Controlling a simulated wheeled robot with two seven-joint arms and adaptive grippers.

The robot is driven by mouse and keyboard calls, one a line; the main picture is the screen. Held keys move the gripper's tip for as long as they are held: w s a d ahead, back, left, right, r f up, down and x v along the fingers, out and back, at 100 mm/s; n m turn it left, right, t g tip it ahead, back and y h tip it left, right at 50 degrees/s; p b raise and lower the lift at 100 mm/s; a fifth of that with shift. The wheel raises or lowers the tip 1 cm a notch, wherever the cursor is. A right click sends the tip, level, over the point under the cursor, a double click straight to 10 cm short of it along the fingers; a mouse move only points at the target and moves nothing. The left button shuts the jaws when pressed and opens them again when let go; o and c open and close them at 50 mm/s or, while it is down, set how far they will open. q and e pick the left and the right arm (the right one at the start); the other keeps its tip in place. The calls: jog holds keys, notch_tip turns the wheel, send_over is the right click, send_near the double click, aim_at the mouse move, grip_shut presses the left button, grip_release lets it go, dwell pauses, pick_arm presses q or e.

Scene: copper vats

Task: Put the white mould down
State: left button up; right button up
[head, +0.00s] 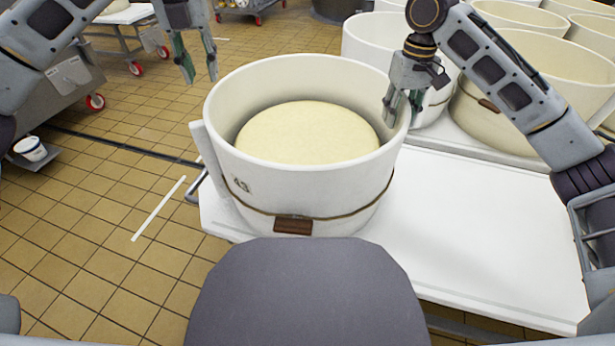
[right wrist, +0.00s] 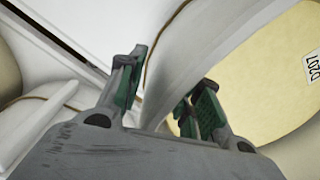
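The white mould (head: 310,190), a round tub with a brown cord and a brown block on its front, stands upright at the left end of the white table. It holds a pale cheese (head: 308,133). My right gripper (head: 403,108) is at the mould's right rim. In the right wrist view its open fingers (right wrist: 165,100) straddle the mould wall, one outside and one inside, with gaps visible. My left gripper (head: 198,68) is open and empty, above and left of the mould, apart from it. The mould's underside is hidden.
The white table top (head: 480,225) is clear to the right of the mould. More white moulds (head: 535,85) stand behind at the right. Tiled floor (head: 95,225) lies at the left, with a wheeled cart (head: 128,18) at the back.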

pick_arm(q)
jog(key=shift+r, duration=0.25)
pick_arm(e)
jog(key=shift+r, duration=0.15)
dwell(0.3)
jog(key=shift+r, duration=5.8)
jog(key=shift+r, duration=0.1)
